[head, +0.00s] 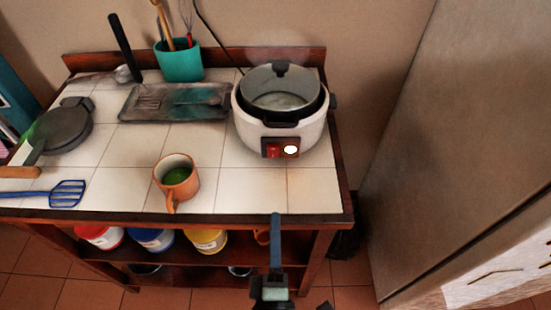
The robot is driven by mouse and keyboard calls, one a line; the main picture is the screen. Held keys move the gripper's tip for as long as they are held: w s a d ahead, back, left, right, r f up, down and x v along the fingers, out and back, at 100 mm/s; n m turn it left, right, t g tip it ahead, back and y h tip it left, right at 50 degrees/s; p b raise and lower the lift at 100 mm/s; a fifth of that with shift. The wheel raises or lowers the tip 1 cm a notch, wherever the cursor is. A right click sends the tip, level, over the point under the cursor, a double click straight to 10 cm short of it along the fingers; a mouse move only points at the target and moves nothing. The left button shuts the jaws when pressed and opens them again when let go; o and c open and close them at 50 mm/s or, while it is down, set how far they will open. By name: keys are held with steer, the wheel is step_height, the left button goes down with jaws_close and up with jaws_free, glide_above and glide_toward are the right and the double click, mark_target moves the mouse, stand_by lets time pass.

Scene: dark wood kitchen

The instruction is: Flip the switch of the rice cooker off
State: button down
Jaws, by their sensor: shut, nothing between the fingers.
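The white rice cooker (244,128) stands at the right end of the tiled counter, with a dark-rimmed glass lid. Its front panel carries a red switch (272,152) on the left and a bright, glowing round light (291,150) on the right. The switch's exact tilt is too small to tell. My gripper (276,217) is at the counter's front edge in the picture, below the cooker's panel and apart from it. Its narrow blue fingers look shut and point toward the cooker. They hold nothing.
An orange mug (178,185) with green contents stands left of my gripper. A dark tray (150,103) and teal utensil pot (180,65) are behind. A blue spatula (65,194) lies at the left. Tiles before the cooker are clear. A large fridge-like cabinet (440,130) stands right.

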mark_target(275, 147)
steer(key=w, duration=0.4)
steer(key=w+r, duration=0.1)
steer(key=w, duration=0.4)
steer(key=w+p, duration=0.1)
steer(key=w, duration=0.4)
steer(key=shift+r, duration=0.35)
steer(key=shift+w+r, duration=0.2)
steer(key=shift+w, duration=0.05)
steer(key=shift+r, duration=0.25)
steer(key=shift+s, duration=0.1)
